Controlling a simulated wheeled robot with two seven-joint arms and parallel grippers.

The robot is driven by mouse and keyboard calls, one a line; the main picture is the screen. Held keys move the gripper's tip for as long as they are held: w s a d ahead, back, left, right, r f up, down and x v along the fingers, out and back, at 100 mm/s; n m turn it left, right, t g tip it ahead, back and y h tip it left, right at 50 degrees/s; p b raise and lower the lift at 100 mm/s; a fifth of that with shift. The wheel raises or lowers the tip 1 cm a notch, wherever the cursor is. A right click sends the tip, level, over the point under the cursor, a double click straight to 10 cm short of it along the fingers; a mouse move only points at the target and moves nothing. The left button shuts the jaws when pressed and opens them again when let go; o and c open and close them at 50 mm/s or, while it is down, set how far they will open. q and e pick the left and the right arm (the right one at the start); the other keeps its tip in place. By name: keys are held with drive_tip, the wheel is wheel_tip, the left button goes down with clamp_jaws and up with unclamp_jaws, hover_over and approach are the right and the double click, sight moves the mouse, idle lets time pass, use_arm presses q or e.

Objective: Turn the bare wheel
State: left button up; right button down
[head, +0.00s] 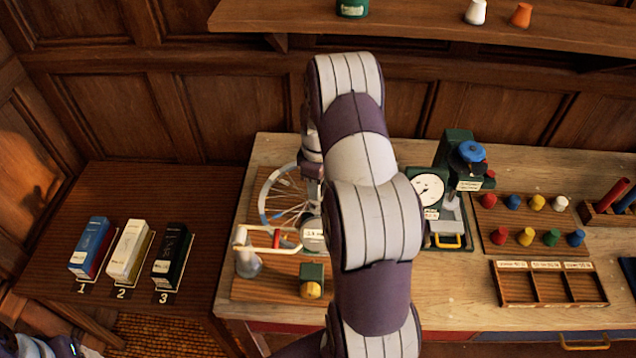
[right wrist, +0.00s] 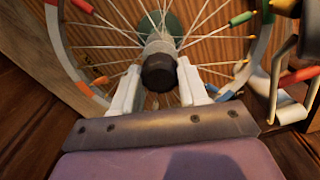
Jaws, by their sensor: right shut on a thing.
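The bare wheel (head: 264,200), a spoked rim with no tyre, stands at the left end of the workbench, partly hidden by my right arm. In the right wrist view its pale rim (right wrist: 61,45) carries orange and green pieces, and coloured sleeves sit on some spokes. A dark round cap (right wrist: 158,72) stands out at the hub. My right gripper (right wrist: 160,88) has its white fingers on both sides of the hub and is shut on it. In the head view my arm hides most of this grip. My left gripper does not show clearly.
A white-handled fixture with a red part (head: 277,238) is close beside the wheel. A green block with a yellow knob (head: 311,288) is in front. A dial gauge (head: 428,188) and a peg board (head: 532,202) stand to the right. Three numbered boxes (head: 127,250) are on the left table.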

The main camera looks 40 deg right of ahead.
drive_tip(key=shift+w+r, duration=0.15)
idle(0.4)
drive_tip(key=c, duration=0.6)
unclamp_jaws()
drive_tip(key=shift+c, duration=0.2)
drive_tip(key=shift+o, duration=0.3)
